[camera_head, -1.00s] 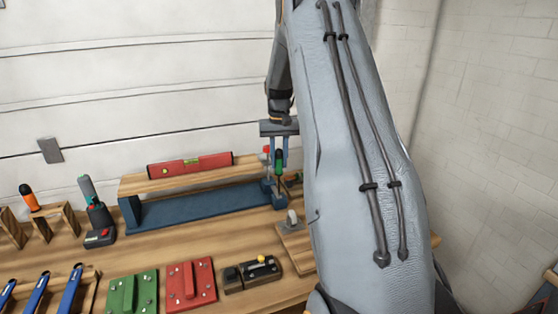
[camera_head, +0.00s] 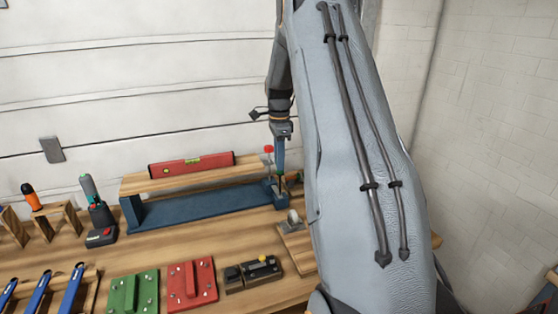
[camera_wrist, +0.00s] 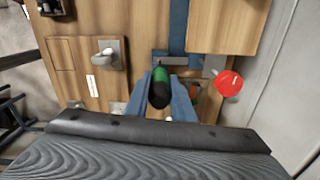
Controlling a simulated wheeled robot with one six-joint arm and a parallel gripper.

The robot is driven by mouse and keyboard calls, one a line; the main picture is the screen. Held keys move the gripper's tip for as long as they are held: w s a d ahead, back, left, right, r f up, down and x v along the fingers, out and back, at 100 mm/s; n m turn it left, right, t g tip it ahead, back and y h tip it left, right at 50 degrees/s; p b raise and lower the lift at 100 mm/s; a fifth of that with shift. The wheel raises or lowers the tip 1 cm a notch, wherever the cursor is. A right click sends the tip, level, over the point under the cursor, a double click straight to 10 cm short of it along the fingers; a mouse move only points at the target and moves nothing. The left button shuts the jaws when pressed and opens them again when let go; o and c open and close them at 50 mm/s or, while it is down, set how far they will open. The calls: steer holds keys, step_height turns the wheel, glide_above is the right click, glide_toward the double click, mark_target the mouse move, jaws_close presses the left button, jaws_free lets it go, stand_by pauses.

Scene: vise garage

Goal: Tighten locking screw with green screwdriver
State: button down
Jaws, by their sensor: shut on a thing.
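My gripper (camera_head: 280,160) is shut on the green screwdriver and holds it over the right end of the blue vise (camera_head: 195,207). In the wrist view, the screwdriver's green and black handle (camera_wrist: 160,86) sits between my two blue-grey fingers. In the head view, my fingers are seen edge-on and hide most of the handle. The vise's blue bar also shows in the wrist view (camera_wrist: 178,28). The handle covers the locking screw and the tip, so I cannot tell whether they touch. A red ball knob (camera_wrist: 229,83) is just right of the fingers.
A red spirit level (camera_head: 192,164) lies on the wooden board behind the vise. A wooden block with a grey knob (camera_head: 293,219) is close in front. Red (camera_head: 192,284) and green (camera_head: 134,292) plates lie nearer. The wall is close behind.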

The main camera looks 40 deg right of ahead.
steer(key=shift+a+f+m, duration=0.1)
steer(key=shift+m, duration=0.3)
steer(key=shift+r, duration=0.4)
